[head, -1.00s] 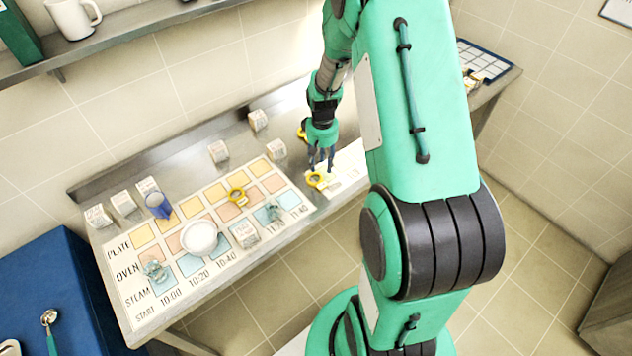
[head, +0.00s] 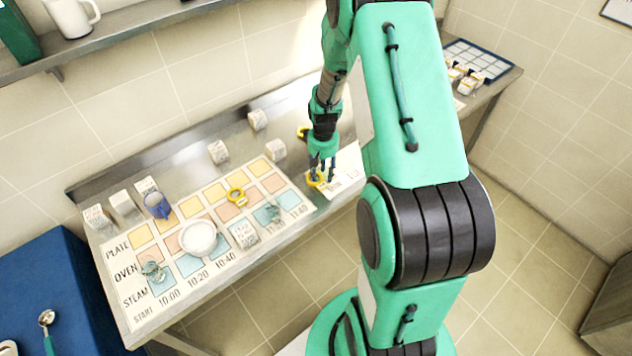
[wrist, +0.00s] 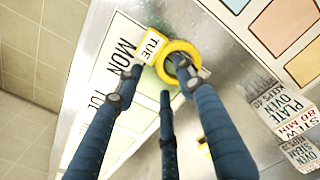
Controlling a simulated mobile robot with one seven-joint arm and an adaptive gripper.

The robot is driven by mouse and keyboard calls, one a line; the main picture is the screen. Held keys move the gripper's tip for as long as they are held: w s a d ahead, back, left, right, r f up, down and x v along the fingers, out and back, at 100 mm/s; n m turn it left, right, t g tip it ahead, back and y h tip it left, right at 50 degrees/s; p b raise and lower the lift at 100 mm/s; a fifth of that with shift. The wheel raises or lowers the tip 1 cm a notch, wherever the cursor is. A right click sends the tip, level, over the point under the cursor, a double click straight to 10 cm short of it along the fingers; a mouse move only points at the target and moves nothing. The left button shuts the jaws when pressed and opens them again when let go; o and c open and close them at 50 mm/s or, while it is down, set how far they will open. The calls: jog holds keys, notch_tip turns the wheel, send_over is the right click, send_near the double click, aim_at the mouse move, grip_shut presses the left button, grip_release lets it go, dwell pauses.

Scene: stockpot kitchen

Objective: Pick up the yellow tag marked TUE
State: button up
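The yellow tag, a ring (wrist: 163,62) with a white label (wrist: 150,45) reading TUE, lies on the counter end of a card marked MON in the wrist view. In the head view the yellow ring (head: 315,181) shows under my gripper (head: 321,168). In the wrist view my gripper (wrist: 155,78) has its fingers spread apart. One fingertip is by the label and another overlaps the ring; the third is lower in the picture. Whether they touch the tag I cannot tell.
A second yellow ring (head: 302,132) lies behind my gripper. A third (head: 237,194) is on the coloured grid board (head: 215,190). White printed blocks (head: 276,149) stand nearby, with a white bowl (head: 199,238) and blue mug (head: 157,204) to the left.

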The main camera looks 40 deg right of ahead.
jog(key=shift+f, duration=0.4)
grip_shut()
